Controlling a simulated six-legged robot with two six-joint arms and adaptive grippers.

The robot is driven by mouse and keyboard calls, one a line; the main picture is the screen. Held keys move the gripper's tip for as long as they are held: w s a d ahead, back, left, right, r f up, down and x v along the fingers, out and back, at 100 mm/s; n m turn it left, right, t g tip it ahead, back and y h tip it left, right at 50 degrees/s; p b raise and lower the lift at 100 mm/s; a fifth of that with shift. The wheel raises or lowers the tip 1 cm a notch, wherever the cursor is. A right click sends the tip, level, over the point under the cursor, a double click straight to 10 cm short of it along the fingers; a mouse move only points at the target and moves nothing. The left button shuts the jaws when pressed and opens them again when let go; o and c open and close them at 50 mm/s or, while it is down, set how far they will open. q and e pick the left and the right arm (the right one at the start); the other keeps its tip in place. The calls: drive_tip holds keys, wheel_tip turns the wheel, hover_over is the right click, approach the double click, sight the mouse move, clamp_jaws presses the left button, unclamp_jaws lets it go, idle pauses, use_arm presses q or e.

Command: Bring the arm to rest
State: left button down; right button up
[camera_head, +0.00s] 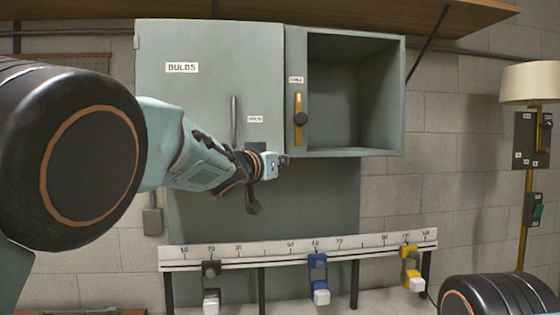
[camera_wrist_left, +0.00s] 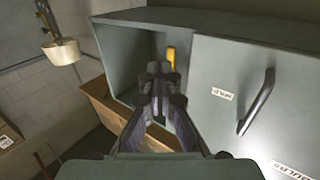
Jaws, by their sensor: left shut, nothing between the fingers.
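My left arm comes in from the left of the head view and reaches toward the grey cabinet (camera_head: 208,50). Its gripper (camera_head: 270,168) is small and partly foreshortened there, in front of the lower part of the cabinet, near the edge between the closed door and the open compartment. In the left wrist view the left gripper (camera_wrist_left: 160,82) has its dark fingers together, with nothing between them. The cabinet's dark door handle (camera_wrist_left: 257,100) stands to the right of the fingers, apart from them. My right gripper is not in view.
The open compartment (camera_head: 350,95) looks empty. Below runs a white scale rail (camera_head: 280,252) with black, blue (camera_head: 318,275) and yellow (camera_head: 411,270) clamps. A lamp (camera_head: 530,85) stands right. A shelf (camera_head: 330,15) overhangs.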

use_arm(q)
drive_tip(key=s+a+f+n+g+y+b, duration=0.1)
drive_tip(key=s+a+f+g+y+b, duration=0.3)
drive_tip(key=f, duration=1.3)
drive_tip(key=s+a+f+n+b, duration=0.15)
drive_tip(key=s+a+f, duration=0.55)
drive_tip(key=f, duration=1)
drive_tip(key=s+a+f+g+y+b, duration=0.25)
drive_tip(key=s+a+f, duration=0.25)
drive_tip(key=f, duration=1.2)
drive_tip(key=s+a+f+n+g+b, duration=0.1)
drive_tip(key=s+f+b, duration=0.4)
drive_tip(key=s+f, duration=0.6)
drive_tip(key=s+a+f+n+g+y+b, duration=0.1)
drive_tip(key=s+a+f+g+b, duration=0.3)
drive_tip(key=s+f, duration=0.8)
drive_tip(key=s+a+f+n+g+y+b, duration=0.1)
drive_tip(key=s+a+f+g+b, duration=0.2)
drive_tip(key=s, duration=1.6)
wheel_tip(320, 180, down, 9)
drive_tip(key=g+b, duration=0.1)
drive_tip(key=b, duration=0.3)
drive_tip(key=shift+s+a+b, duration=0.2)
drive_tip(key=shift+s+b, duration=0.1)
drive_tip(key=shift+s, duration=0.1)
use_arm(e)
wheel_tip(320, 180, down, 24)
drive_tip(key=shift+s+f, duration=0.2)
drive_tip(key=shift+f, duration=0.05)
